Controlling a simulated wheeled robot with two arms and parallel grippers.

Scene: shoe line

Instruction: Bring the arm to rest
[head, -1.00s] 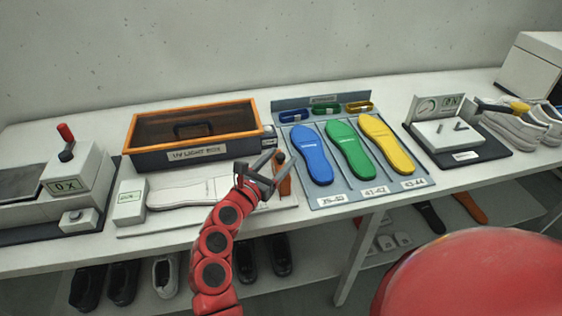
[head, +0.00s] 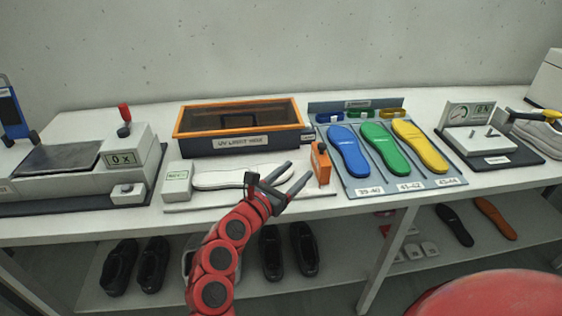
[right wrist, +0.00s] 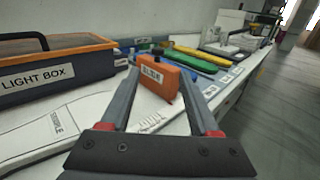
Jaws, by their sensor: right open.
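My right gripper (head: 291,181) is open and empty at the end of a red arm that comes up from below in the head view. It hangs over the front of the white table, by a white sole-shaped piece (head: 225,178). An orange block (head: 321,163) with a label stands just beyond and to the right of the fingertips. In the right wrist view the orange block (right wrist: 158,78) shows between the two open fingers (right wrist: 168,95), beyond them, and I cannot tell any contact. My left gripper is not in view.
An orange-rimmed UV light box (head: 241,145) stands behind. A grey rack (head: 345,189) with blue, green and yellow insoles lies to the right. A press (head: 122,158) is at the left and a gauge device (head: 485,142) at the right. Black shoes (head: 304,248) stand on the lower shelf.

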